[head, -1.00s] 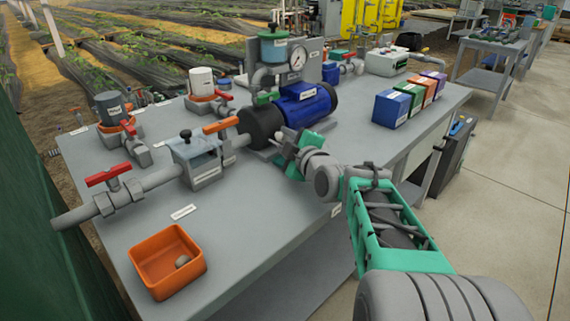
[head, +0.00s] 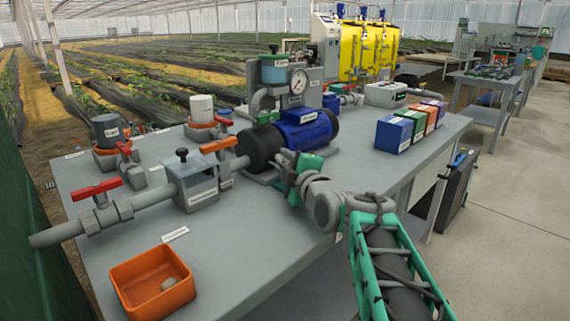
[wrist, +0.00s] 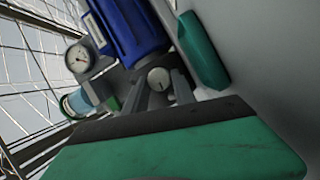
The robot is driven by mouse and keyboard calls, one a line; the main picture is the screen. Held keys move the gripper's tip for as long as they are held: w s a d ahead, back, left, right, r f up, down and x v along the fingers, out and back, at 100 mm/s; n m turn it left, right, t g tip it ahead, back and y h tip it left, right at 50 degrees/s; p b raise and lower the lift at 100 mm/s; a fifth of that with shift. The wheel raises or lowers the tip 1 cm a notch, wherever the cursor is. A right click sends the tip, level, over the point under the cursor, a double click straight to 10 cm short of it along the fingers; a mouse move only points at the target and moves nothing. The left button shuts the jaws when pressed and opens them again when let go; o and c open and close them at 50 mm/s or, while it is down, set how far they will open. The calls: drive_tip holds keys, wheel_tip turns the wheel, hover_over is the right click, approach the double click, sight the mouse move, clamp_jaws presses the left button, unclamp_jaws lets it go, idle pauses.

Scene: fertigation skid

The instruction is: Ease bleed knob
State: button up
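A small round pale knob (wrist: 158,79) with a line across its face shows below the blue pump motor in the wrist view; I cannot tell if it is the bleed knob. A black knob (head: 181,154) stands on top of a clear-sided grey box (head: 195,182) in the pipe line. My gripper (head: 291,166) is in front of the blue pump motor (head: 306,129), low over the bench. Fingertip contact is hidden.
A pressure gauge (head: 298,81) stands behind the pump. An orange bin (head: 124,274) holds a grey piece. Several coloured boxes (head: 393,133) stand at right. The bench front between bin and gripper is clear.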

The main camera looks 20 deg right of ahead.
drive_tip(key=o, duration=0.4)
drive_tip(key=s, duration=0.2)
drive_tip(key=s+p, duration=0.1)
drive_tip(key=s, duration=0.4)
drive_tip(key=shift+s+d+r, duration=0.15)
drive_tip(key=shift+s+r, duration=0.05)
drive_tip(key=shift+r, duration=0.1)
drive_tip(key=shift+s, duration=0.25)
